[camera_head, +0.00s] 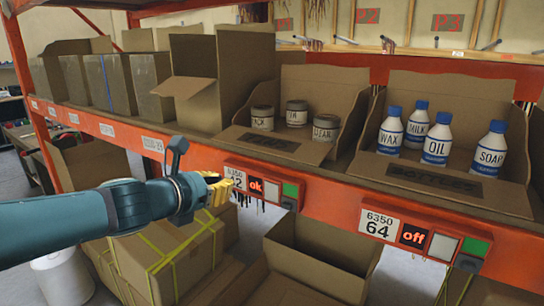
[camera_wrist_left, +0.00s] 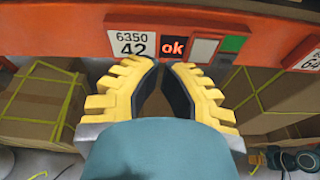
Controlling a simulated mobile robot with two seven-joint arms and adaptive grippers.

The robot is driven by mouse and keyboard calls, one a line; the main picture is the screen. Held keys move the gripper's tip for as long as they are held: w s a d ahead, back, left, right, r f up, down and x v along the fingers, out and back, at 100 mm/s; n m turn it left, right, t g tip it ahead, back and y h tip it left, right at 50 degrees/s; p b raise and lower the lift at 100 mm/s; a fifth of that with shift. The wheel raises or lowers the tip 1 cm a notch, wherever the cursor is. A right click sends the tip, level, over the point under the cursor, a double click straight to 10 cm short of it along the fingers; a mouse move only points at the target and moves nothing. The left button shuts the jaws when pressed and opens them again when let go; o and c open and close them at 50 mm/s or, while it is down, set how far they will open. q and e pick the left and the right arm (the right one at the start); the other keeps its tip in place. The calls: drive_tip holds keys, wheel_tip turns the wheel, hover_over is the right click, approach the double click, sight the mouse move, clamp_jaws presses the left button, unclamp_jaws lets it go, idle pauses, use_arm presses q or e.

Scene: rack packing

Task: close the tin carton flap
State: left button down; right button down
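The tin carton (camera_head: 318,92) stands open on the orange shelf in the head view, with three labelled tins (camera_head: 297,113) inside. Its front flap (camera_head: 272,143) lies folded down at the shelf's front edge, with dark lettering on it. My left gripper (camera_head: 222,190) is below and left of this flap, in front of the shelf rail and close to the panel marked 42. In the left wrist view its yellow fingers (camera_wrist_left: 163,68) have their tips together with nothing visible between them. The carton is not visible in that view.
A bottle carton (camera_head: 450,98) with several bottles stands to the right, its front flap down too. Brown cartons (camera_head: 130,80) fill the shelf's left. The rail carries a 42 panel reading ok (camera_head: 262,187) and a 64 panel reading off (camera_head: 412,236). An open box (camera_head: 320,262) sits below.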

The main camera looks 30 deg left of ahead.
sight(256, 156)
use_arm(q)
drive_tip(key=shift+n+t, duration=0.5)
drive_tip(key=shift+t, duration=0.1)
drive_tip(key=w+b, duration=0.1)
drive_tip(key=w, duration=0.2)
drive_tip(key=w+r, duration=0.1)
drive_tip(key=w, duration=0.2)
drive_tip(key=w+d+r+b, duration=0.1)
drive_tip(key=w, duration=0.2)
drive_tip(key=shift+w+r+b, duration=0.15)
drive_tip(key=shift+w+b, duration=0.1)
drive_tip(key=shift+b, duration=0.1)
